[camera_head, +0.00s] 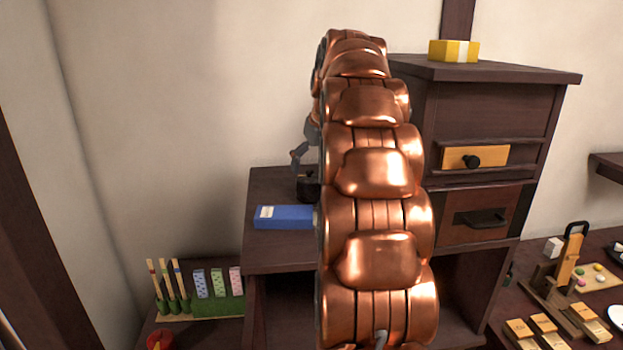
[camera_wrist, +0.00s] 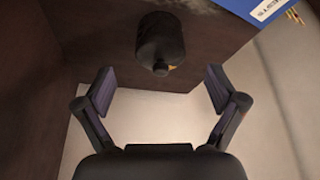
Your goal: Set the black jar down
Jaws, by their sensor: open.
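The black jar (camera_wrist: 160,38) stands on the dark wooden cabinet top (camera_wrist: 85,35) in the wrist view, with its small knob toward my gripper. In the head view the jar (camera_head: 308,188) is partly hidden behind my arm, on the lower cabinet top behind the blue box. My gripper (camera_wrist: 160,90) is open, with its two fingers spread wide. The jar lies beyond the fingertips, between their lines, and looks clear of both. In the head view only part of my gripper (camera_head: 299,155) shows, just above the jar.
A blue box (camera_head: 283,217) lies in front of the jar. A taller cabinet (camera_head: 485,110) with drawers rises to the right, a yellow box (camera_head: 453,51) on top. A green holder (camera_head: 215,305) with sticks and patterned pieces stands lower left. The wall is close behind.

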